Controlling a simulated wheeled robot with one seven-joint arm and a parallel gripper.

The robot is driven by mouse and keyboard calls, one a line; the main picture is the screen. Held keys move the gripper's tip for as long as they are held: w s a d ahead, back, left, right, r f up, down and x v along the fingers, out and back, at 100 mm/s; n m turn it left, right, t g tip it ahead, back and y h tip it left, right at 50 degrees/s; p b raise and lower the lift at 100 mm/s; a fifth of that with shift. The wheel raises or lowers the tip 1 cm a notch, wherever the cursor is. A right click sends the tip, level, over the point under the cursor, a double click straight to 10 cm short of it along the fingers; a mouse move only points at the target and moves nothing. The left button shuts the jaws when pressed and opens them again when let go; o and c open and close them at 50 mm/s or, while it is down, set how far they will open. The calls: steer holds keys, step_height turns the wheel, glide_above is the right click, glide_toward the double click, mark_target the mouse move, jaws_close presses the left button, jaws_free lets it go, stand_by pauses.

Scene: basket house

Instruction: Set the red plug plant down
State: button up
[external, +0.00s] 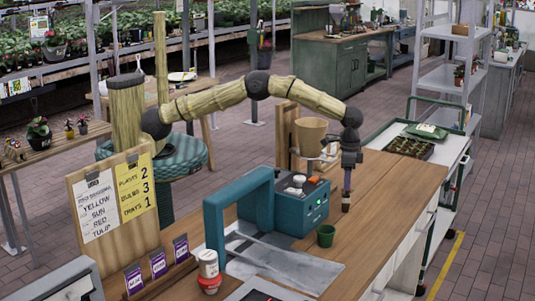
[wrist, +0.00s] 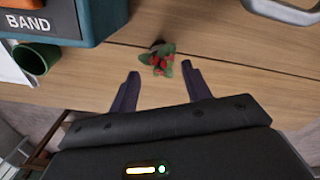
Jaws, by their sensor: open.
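The red plug plant (wrist: 162,60), with small red blooms and green leaves, shows in the wrist view on the wooden bench top (wrist: 230,75). A dark root end shows at its far side. My gripper (wrist: 161,82) is open, with one dark finger on each side and a gap between them. The plant lies just beyond the fingertips, near the middle of that gap, and neither finger visibly touches it. In the external view my gripper (external: 346,190) points down close over the bench, right of the teal box. The plant's red blooms cannot be made out there.
A green pot (external: 326,236) stands left of my gripper, beside the teal box (external: 302,208) and the teal arch (external: 215,225). A tan pot (external: 310,137) stands behind. Bare wood lies to the right (external: 405,185). A metal handle (wrist: 285,10) shows in the wrist view.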

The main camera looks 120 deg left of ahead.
steer(key=shift+r, duration=1.7)
steer(key=d+r+m+t+h, duration=0.1)
steer(key=d+r+m, duration=0.2)
steer(key=d, duration=1.3)
steer(key=d+r+m+h, duration=0.2)
steer(key=d+r, duration=0.1)
steer(key=d, duration=1.3)
steer(key=s+d+r+m+h, duration=0.1)
steer(key=s+d+r+m, duration=0.1)
steer(key=s+d, duration=0.85)
steer(key=s+d+r+m+h, duration=0.1)
steer(key=s+d+r+m, duration=0.15)
steer(key=s+d, duration=0.85)
steer(key=s+a+f+n+y, duration=0.1)
steer(key=s+a+f, duration=0.1)
steer(key=a, duration=0.7)
steer(key=s+a+f+n+t+y, duration=0.1)
steer(key=s+a, duration=0.4)
steer(key=a, duration=0.5)
steer(key=s+a+f+n+y, duration=0.2)
steer(key=s+a+n+y, duration=0.1)
steer(key=a, duration=0.6)
steer(key=shift+s+a+f+t, duration=0.25)
steer(key=shift+s+f+t, duration=0.05)
steer(key=shift+s, duration=0.35)
